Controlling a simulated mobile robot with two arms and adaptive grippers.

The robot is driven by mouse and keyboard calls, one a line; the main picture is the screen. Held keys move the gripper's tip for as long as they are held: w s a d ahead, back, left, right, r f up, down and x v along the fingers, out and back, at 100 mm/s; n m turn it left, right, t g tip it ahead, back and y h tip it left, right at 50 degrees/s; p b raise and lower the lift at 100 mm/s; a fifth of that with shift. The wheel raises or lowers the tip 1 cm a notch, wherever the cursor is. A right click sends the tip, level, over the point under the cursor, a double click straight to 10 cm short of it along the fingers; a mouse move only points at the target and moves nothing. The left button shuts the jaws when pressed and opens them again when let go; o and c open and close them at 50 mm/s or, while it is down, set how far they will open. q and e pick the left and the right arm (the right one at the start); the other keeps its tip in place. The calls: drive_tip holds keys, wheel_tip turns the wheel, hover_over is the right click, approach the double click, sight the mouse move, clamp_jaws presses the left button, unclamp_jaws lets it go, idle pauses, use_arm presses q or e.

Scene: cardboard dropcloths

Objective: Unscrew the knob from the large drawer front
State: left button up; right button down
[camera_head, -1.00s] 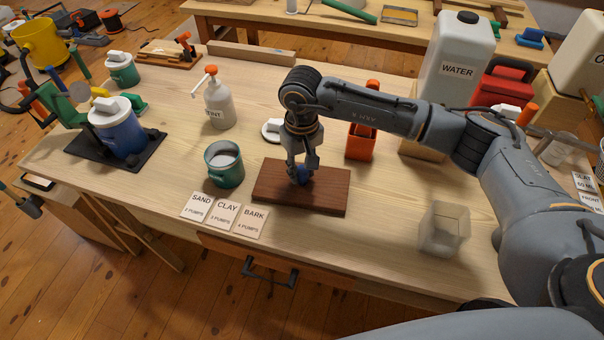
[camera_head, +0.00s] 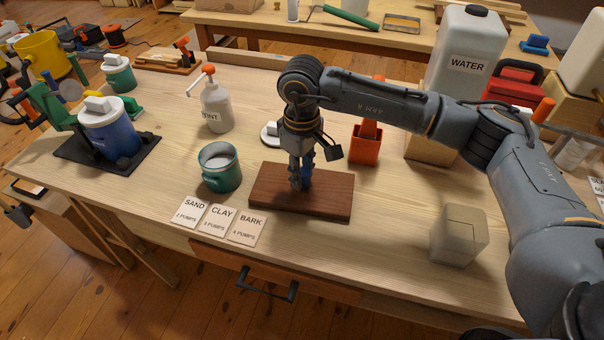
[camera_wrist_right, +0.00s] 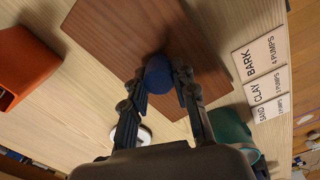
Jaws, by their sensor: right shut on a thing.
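The large drawer front is a dark brown wooden board (camera_head: 333,194) lying flat on the workbench; it also fills the upper middle of the right wrist view (camera_wrist_right: 108,38). The blue round knob (camera_wrist_right: 158,72) is at the middle of the board and shows only in part in the head view. My right gripper (camera_head: 301,184) points down over the board, its two fingers (camera_wrist_right: 160,80) closed on opposite sides of the knob. Whether the knob is apart from the board is hard to tell. My left gripper is in neither view.
Label cards (camera_head: 220,218) and a green cup (camera_head: 219,168) are left of the board. A white lid (camera_head: 271,132) and an orange container (camera_head: 365,145) stand behind it. A translucent container (camera_head: 459,235) is to the right. Bare bench lies between it and the board.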

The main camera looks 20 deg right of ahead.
drive_tip(key=c, duration=1)
unclamp_jaws()
